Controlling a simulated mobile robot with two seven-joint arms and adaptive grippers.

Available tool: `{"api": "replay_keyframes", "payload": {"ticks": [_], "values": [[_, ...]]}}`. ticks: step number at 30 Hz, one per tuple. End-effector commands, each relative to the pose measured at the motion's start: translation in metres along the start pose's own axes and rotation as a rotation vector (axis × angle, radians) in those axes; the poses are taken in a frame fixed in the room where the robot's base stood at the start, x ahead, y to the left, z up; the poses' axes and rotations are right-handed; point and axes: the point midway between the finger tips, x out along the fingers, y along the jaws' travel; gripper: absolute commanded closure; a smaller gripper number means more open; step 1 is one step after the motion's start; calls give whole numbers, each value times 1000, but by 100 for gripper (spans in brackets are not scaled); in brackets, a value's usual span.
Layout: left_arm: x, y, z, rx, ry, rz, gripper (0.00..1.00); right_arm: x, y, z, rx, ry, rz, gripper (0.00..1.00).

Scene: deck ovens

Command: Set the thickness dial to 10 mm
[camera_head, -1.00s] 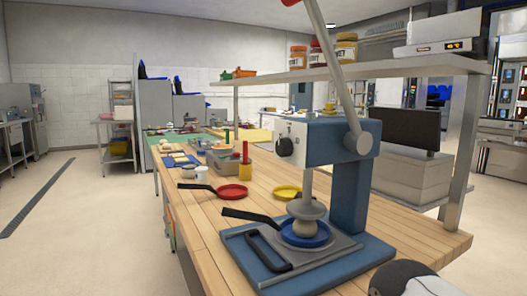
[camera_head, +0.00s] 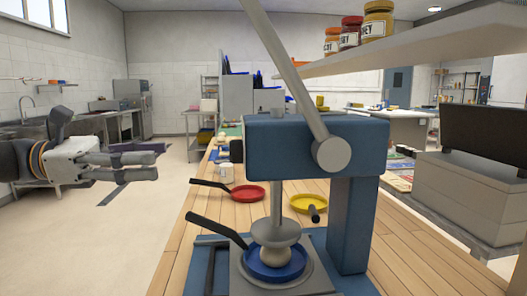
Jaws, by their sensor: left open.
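The blue dough press (camera_head: 300,138) stands on the wooden worktop, its grey lever rising to the upper left. Its thickness dial (camera_head: 236,150) is a small dark knob seen edge-on at the left side of the press head; its markings are hidden, so the setting cannot be read. My left gripper (camera_head: 151,165) is at the left, open and empty, its fingers pointing right toward the dial and apart from it. My right gripper is out of view.
A blue pan (camera_head: 262,274) sits under the press plate. A red pan (camera_head: 246,193), a yellow pan (camera_head: 301,202) and a white mug (camera_head: 225,173) stand on the worktop (camera_head: 189,232) behind it. A shelf (camera_head: 420,46) with jars overhangs at the upper right.

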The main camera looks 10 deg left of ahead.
Motion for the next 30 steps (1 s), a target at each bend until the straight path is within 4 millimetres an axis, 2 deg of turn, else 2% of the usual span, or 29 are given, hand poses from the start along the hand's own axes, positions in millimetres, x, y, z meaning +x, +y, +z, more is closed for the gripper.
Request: {"api": "replay_keyframes", "payload": {"ticks": [5, 12, 18, 22, 29, 30], "values": [[9, 0, 0, -1, 0, -1, 48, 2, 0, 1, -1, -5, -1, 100], [69, 0, -4, -5, 2, -4, 48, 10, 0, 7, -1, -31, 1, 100], [108, 0, -2, -2, 2, -1, 48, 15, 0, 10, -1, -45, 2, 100], [119, 0, -1, -1, 0, 1, 48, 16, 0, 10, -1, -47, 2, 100], [121, 0, 1, 1, -1, 1, 48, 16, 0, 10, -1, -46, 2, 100], [121, 0, 1, 1, -1, 1, 50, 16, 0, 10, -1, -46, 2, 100]]}}
